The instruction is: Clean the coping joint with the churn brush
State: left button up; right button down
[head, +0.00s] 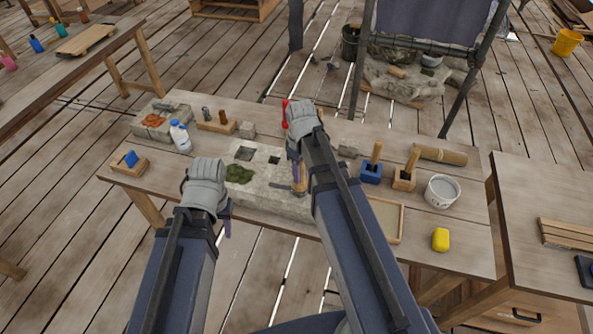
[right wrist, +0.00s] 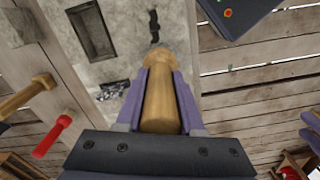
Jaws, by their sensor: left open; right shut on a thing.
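The pale stone coping block (head: 265,200) lies at the front middle of the bench, with square recesses and a green moss patch (head: 240,173). A dark, irregular joint (right wrist: 154,26) runs in its top face. My right gripper (head: 297,165) is shut on a wooden-handled tool, seemingly the churn brush (right wrist: 160,105). Its rounded far end is close to the joint in the right wrist view; contact cannot be told, and its bristles are hidden. My left gripper (head: 228,217) is open and empty, in front of the block's left end.
Wooden-handled tools stand in a blue holder (head: 371,172) and a wooden holder (head: 404,180) to the right. A white bottle (head: 180,137) stands at left.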

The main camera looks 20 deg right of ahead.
jog(key=shift+s+d, duration=0.45)
jog(key=shift+d, duration=0.3)
jog(key=shift+d, duration=0.1)
jog(key=shift+s+d, duration=0.85)
jog(key=shift+d, duration=0.25)
jog(key=shift+s+d, duration=0.1)
jog(key=shift+d, duration=0.05)
jog(key=shift+s+d+r, duration=0.1)
jog(key=shift+s+d, duration=0.3)
jog(key=shift+d, duration=0.2)
jog(key=shift+s+d, duration=0.35)
jog(key=shift+d, duration=0.2)
notch_tip(320, 180, up, 7)
jog(key=p, duration=0.7)
